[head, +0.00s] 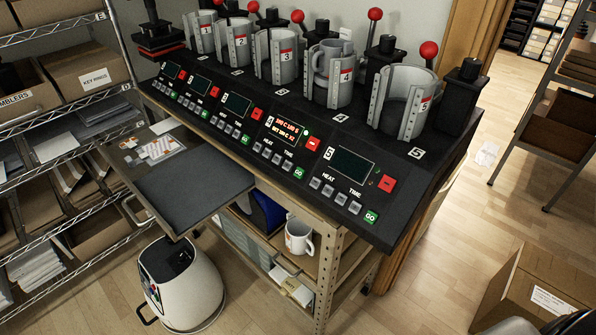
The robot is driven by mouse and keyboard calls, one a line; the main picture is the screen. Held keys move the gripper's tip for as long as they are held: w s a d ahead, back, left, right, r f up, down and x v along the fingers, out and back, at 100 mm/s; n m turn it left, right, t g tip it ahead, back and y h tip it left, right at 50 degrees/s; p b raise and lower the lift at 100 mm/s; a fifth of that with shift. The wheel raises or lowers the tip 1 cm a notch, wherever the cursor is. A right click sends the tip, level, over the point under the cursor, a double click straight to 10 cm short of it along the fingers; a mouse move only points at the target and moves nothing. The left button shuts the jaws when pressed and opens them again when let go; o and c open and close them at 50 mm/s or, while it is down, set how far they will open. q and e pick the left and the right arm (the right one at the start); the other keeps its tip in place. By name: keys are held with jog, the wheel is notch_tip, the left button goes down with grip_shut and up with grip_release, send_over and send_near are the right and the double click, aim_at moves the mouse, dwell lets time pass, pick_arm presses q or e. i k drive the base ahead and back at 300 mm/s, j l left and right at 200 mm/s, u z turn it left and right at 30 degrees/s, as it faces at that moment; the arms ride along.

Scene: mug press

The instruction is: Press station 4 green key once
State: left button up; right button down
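The station 4 green key (299,173) is at the front edge of the sloped black control panel, at the right end of station 4's row of grey keys (267,152). Nothing covers it. Neither gripper is identifiable in the head view.
Station 5's green key (371,216) is nearby to the right. A pull-out shelf with a dark mat (190,180) sticks out at left. A cardboard box (540,295) is at lower right.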

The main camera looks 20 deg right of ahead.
aim_at(299, 173)
jog(key=i+j, duration=0.75)
jog(key=j, duration=0.2)
jog(key=i+j+z, duration=0.1)
jog(key=i+j, duration=0.25)
jog(key=j+z, duration=0.1)
jog(key=z, duration=1.35)
